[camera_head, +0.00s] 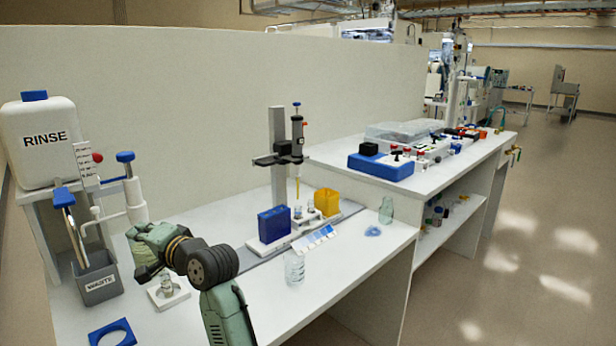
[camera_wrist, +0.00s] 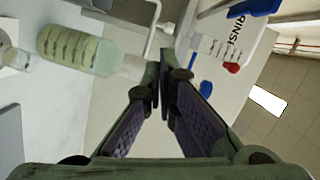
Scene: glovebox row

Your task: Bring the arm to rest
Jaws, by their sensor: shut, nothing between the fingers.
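My green arm rises from the bottom of the head view and bends left over the white bench (camera_head: 345,285). Its end is above the bench's left part, near the small white holder (camera_head: 168,297) with a glass vial. My gripper (camera_wrist: 165,68) shows in the wrist view with its two dark fingers meeting at the tips, shut and empty. Its fingertips cannot be made out in the head view. In the wrist view a clear bottle with a marked yellow-green band (camera_wrist: 80,50) lies left of the fingers in the picture; I cannot tell whether they touch.
The RINSE container (camera_head: 42,145) and grey WASTE bin (camera_head: 97,278) stand at the left. A blue square frame (camera_head: 112,333) lies near the front.

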